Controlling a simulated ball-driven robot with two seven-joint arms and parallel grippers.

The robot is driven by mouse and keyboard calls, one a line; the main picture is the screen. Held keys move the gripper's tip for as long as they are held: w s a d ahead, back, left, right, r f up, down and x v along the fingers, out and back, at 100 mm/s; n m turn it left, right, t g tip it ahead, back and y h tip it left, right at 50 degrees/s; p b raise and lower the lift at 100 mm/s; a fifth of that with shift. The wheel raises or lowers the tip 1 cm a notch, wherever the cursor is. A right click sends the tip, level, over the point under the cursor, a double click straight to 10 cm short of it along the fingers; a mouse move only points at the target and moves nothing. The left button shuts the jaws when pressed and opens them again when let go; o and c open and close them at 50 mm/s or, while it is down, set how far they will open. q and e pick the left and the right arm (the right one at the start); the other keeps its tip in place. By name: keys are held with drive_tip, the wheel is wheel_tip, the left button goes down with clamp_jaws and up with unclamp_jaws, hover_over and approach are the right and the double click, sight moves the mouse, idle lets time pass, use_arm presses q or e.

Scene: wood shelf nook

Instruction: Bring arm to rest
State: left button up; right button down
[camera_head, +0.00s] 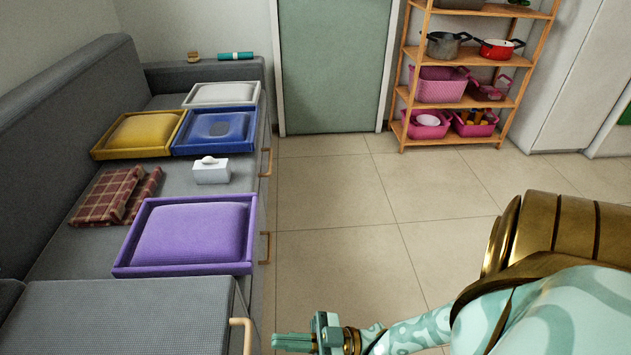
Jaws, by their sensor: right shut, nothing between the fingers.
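My right arm (425,330) comes in from the lower right, in pale teal with gold bands. My right gripper (292,342) is at the bottom edge of the head view, pointing left. Its fingers are together and hold nothing. It is over the floor, just right of the grey bench's front. My left gripper is not in view.
The grey bench (80,310) on the left bears purple (190,235), yellow (143,132), blue (215,130) and white (222,93) cushioned trays, a tissue box (211,171) and a plaid cloth (108,196). A wooden shelf (405,95) stands at the back. The tiled floor (350,225) is clear.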

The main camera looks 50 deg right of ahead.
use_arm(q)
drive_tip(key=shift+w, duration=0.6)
use_arm(e)
drive_tip(key=v, duration=0.5)
drive_tip(key=shift+w+a+f, duration=0.1)
drive_tip(key=shift+w+f, duration=0.05)
drive_tip(key=shift+f, duration=0.25)
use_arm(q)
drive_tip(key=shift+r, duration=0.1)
